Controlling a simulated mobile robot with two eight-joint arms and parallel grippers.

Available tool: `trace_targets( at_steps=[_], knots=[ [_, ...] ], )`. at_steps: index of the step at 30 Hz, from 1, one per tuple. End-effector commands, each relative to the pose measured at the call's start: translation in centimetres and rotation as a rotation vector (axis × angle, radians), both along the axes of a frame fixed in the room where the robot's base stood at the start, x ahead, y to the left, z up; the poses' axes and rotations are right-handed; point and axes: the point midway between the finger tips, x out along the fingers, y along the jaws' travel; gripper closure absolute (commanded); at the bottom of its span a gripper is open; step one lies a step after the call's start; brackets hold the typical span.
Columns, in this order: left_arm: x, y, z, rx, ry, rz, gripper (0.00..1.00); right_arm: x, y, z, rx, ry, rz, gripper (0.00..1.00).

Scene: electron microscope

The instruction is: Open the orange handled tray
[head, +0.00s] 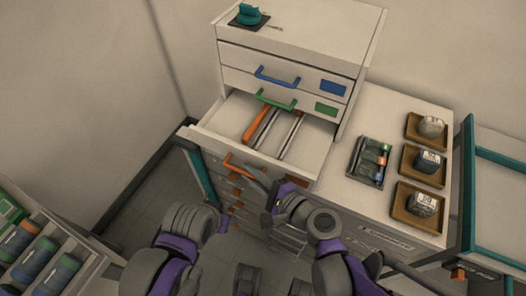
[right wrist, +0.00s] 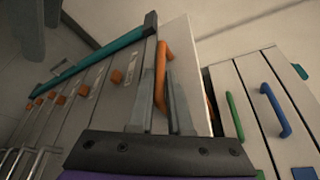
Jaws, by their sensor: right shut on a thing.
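The orange handled tray (head: 313,159) is a white drawer that stands well out of the cabinet below the blue and green handled drawers. Its orange handle (head: 242,166) is on the front face and also shows in the right wrist view (right wrist: 161,62). My right gripper (head: 276,186) is at the tray's front, shut on the orange handle. In the right wrist view its two grey fingers (right wrist: 162,98) are at the handle's near end. Inside the open tray lie a long orange piece (head: 262,128) and pale dividers. My left gripper is not in view; only left arm links show.
Above the tray are drawers with a green handle (head: 276,100) and a blue handle (head: 277,77). Small orange-handled drawers (head: 236,192) are below. Teal-framed panels stand at far right.

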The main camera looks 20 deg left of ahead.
Motion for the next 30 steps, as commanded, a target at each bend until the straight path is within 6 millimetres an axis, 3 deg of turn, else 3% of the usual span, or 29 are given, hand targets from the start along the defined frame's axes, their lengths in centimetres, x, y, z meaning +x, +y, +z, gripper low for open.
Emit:
trace_targets(
  at_steps=[3,9,26,27,28,30],
  knots=[
    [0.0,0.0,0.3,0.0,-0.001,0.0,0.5,-2.4,0.4,-0.1,-0.005,-0.003,0.002,1.0],
    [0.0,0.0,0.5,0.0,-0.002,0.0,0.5,-4.7,0.8,-0.1,-0.004,-0.002,0.0,1.0],
    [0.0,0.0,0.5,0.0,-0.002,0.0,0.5,-5.7,1.0,-0.2,-0.005,-0.001,-0.003,1.0],
    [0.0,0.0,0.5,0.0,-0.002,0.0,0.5,-5.7,1.0,-0.2,-0.005,-0.001,-0.003,0.78],
    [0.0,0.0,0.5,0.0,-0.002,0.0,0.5,-5.7,1.0,-0.2,-0.004,-0.002,-0.002,0.73],
    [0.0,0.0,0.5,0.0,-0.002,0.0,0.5,-5.7,1.0,-0.2,-0.004,-0.001,-0.002,0.73]
  ],
)
